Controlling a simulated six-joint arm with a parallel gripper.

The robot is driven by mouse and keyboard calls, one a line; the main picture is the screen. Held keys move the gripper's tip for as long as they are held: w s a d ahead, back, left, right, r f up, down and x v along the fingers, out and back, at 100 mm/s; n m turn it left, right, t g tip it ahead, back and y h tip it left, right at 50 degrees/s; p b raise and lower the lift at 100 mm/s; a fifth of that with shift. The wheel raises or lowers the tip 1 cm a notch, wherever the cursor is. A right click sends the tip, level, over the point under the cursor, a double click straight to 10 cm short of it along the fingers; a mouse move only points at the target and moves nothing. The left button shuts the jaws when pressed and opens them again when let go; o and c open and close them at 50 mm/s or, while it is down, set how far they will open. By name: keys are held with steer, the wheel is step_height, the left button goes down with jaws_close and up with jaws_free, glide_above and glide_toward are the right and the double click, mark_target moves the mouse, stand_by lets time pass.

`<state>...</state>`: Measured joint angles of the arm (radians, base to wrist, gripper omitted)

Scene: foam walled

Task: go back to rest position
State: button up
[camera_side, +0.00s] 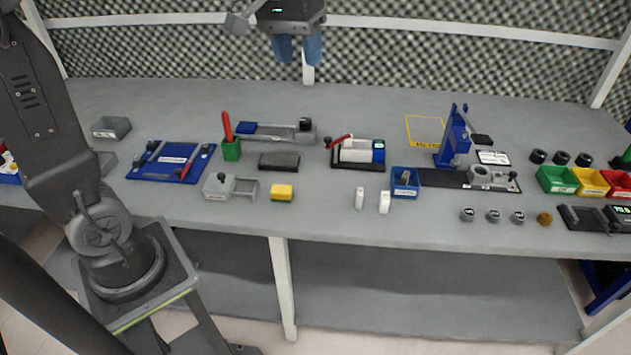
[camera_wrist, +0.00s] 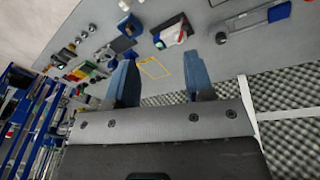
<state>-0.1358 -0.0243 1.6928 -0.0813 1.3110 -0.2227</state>
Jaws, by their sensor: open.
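My gripper (camera_side: 298,50) is at the top of the side view, high above the back of the workbench (camera_side: 350,222). Its two blue fingers point down and stand apart with nothing between them. In the wrist view my gripper (camera_wrist: 165,80) shows both blue fingers spread, with a clear gap and the bench surface beyond. It touches nothing on the bench.
A foam wall (camera_side: 400,62) and white rail (camera_side: 470,31) stand behind. Air around the gripper looks free.

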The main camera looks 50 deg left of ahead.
steer(key=s+d+f+m+t, duration=0.1)
steer(key=s+f, duration=0.3)
steer(key=s, duration=0.4)
steer(key=s+d+f+m+t, duration=0.2)
steer(key=s+f+m, duration=0.1)
steer(key=s, duration=0.6)
steer(key=shift+d+f+t+y, duration=0.3)
steer(key=shift+d+f, duration=0.1)
steer(key=shift+f, duration=0.05)
